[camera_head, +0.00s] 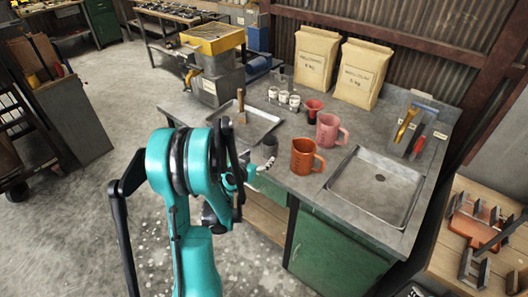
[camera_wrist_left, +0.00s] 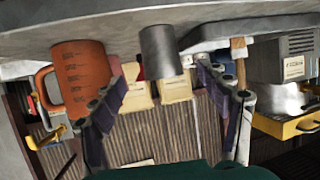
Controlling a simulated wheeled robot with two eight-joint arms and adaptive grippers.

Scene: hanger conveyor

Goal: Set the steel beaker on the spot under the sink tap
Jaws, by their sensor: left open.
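The steel beaker (camera_head: 270,145) is a small dark grey cup on the workbench, just beyond my left gripper (camera_head: 263,166) in the head view. In the left wrist view, which is upside down, the beaker (camera_wrist_left: 160,52) appears between and beyond the two spread fingers of my left gripper (camera_wrist_left: 170,108). The gripper is open, and I see no finger touching the beaker. The sink (camera_head: 352,193) is a shallow steel basin with a drain, set in the bench to the right. I cannot clearly make out a tap; a yellow-handled item (camera_head: 405,124) stands behind the sink. My right gripper is out of view.
An orange measuring jug (camera_head: 303,157) stands between the beaker and the sink, with a pink jug (camera_head: 328,131) and red cup (camera_head: 314,108) behind. A metal tray (camera_head: 256,126) with a wooden-handled tool lies left. Two paper sacks (camera_head: 316,62) stand at the back.

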